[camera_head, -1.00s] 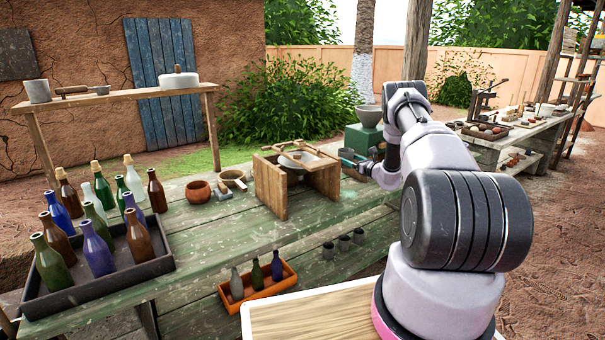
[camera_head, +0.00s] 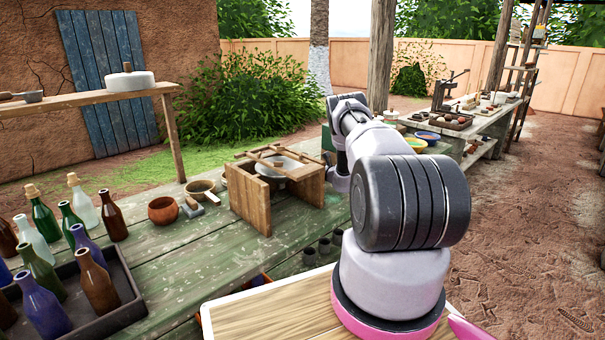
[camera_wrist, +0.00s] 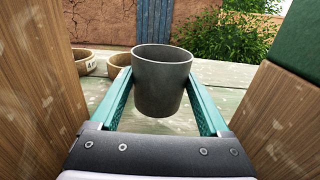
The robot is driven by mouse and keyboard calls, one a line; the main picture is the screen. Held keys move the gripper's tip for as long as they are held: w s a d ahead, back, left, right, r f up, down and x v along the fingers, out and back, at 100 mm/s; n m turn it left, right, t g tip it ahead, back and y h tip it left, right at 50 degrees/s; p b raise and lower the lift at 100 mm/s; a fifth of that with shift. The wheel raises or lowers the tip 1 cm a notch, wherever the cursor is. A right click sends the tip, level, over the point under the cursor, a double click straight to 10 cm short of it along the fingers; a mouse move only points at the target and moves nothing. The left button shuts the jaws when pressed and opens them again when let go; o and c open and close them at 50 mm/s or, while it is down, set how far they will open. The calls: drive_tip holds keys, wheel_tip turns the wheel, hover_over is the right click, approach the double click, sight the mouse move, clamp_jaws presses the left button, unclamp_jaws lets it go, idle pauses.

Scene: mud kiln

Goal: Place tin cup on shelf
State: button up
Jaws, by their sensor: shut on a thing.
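My gripper (camera_wrist: 163,88) has teal fingers, shut on the tin cup (camera_wrist: 162,82). The cup is dark grey and upright, its open rim facing up, with a finger along each side. In the head view my arm hides the gripper and the held cup. A raised wooden plank shelf (camera_head: 70,104) stands at the left behind the table, away from my arm. Which shelf the task means cannot be told from the frames.
Wooden panels (camera_wrist: 32,90) flank the gripper closely in the wrist view. A wooden stand (camera_head: 250,200), clay bowl (camera_head: 162,211) and bottle tray (camera_head: 125,290) are on the green table (camera_head: 190,250).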

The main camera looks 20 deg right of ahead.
drive_tip(key=shift+f, duration=2)
drive_tip(key=shift+s+f, duration=0.15)
drive_tip(key=shift+f, duration=0.2)
